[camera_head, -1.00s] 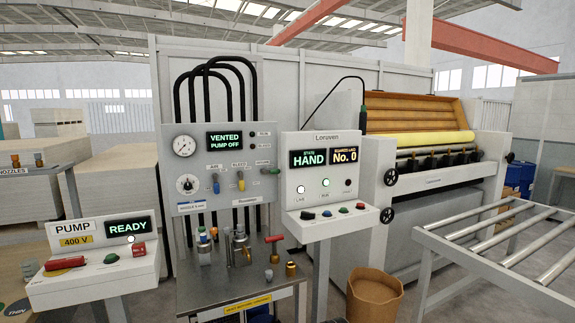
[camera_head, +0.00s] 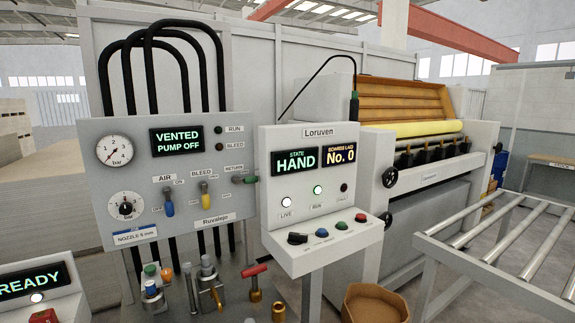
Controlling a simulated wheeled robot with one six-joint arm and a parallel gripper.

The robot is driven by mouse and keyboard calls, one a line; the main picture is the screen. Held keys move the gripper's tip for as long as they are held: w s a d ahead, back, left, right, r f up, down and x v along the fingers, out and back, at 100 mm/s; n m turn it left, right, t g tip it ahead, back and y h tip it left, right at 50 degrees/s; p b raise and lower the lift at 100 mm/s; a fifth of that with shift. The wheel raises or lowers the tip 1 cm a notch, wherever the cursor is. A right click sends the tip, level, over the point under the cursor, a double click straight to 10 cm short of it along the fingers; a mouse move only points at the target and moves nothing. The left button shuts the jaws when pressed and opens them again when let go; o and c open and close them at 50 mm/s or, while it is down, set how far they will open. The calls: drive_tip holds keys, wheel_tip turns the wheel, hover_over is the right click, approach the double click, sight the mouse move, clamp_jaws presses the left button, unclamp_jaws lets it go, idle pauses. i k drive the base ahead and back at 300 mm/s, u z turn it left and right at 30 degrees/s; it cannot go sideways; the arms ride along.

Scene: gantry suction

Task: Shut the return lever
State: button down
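The panel display (camera_head: 177,140) reads VENTED, PUMP OFF. My gripper is not in view.
The Loruven console (camera_head: 318,190) stands close to the right of the lever, its display reading HAND. Below the panel, a bench holds several fittings and a red-handled tool (camera_head: 254,271). A roller conveyor (camera_head: 500,245) fills the right side. A brown bin (camera_head: 375,303) stands on the floor.

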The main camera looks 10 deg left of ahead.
sight(252, 180)
drive_tip(key=u, duration=0.05)
drive_tip(key=i, duration=0.9)
drive_tip(key=u, duration=0.9)
drive_tip(key=i, duration=0.4)
drive_tip(key=u, duration=0.3)
